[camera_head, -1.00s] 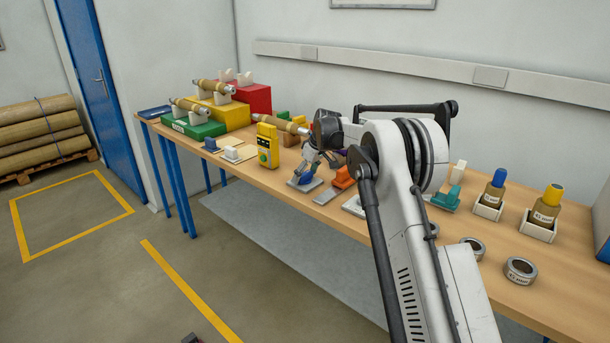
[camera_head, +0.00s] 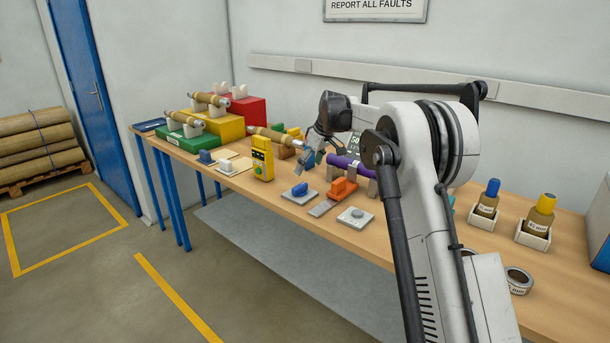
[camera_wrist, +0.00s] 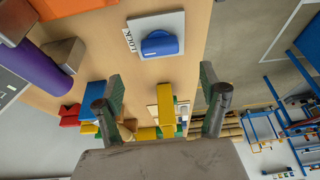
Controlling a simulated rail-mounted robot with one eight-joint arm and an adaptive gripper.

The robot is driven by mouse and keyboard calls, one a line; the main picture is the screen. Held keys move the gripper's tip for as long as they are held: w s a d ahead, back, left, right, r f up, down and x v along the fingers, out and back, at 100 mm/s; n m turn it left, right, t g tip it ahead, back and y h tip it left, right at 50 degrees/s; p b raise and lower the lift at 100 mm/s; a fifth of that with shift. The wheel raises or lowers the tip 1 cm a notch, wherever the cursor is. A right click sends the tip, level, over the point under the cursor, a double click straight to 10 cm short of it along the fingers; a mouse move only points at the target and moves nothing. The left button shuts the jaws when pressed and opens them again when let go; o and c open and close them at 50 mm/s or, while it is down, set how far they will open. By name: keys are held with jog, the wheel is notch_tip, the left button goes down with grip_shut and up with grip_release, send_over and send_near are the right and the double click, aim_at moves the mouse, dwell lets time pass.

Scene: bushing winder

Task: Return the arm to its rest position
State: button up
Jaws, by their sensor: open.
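My gripper (camera_head: 312,150) hangs in the air above the workbench (camera_head: 262,199), behind the blue-knobbed switch in the body camera view. Its two fingers (camera_wrist: 161,97) are spread apart with nothing between them in the wrist view. The blue knob switch (camera_head: 300,190) sits on a grey plate on the bench; it also shows in the wrist view (camera_wrist: 160,43) beside the word LOCK, clear of the fingers. My arm covers part of the bench's right side.
A yellow device (camera_head: 263,160) stands left of the gripper. An orange tool (camera_head: 341,188), a purple roll (camera_head: 347,165) and a grey plate with a round button (camera_head: 355,217) lie nearby. Coloured stands (camera_head: 190,139) are at left, bottles (camera_head: 487,199) at right. Air above the bench is free.

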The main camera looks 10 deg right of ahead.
jog(key=shift+s+d+r, duration=0.15)
jog(key=shift+s+r, duration=0.05)
jog(key=shift+r, duration=0.35)
jog(key=s+a+r+m+t+h, duration=0.1)
jog(key=s+r, duration=0.3)
jog(key=s, duration=0.5)
jog(key=s+a+r+m, duration=0.1)
jog(key=s+r, duration=0.3)
jog(key=s, duration=0.4)
jog(key=s+a+r+m+t+h, duration=0.1)
jog(key=s+r+m, duration=0.1)
jog(key=s+r, duration=0.5)
jog(key=s+f+m, duration=0.1)
jog(key=s+f, duration=0.3)
jog(key=s, duration=0.6)
jog(key=s+f+m+t, duration=0.1)
jog(key=s+f, duration=0.4)
jog(key=s, duration=0.6)
jog(key=s+f+m, duration=0.1)
jog(key=s+f, duration=0.3)
jog(key=s, duration=0.7)
jog(key=shift+s+f+m+t+h, duration=0.15)
jog(key=shift+f+m+t+h, duration=0.15)
jog(key=shift+f+t+h, duration=0.1)
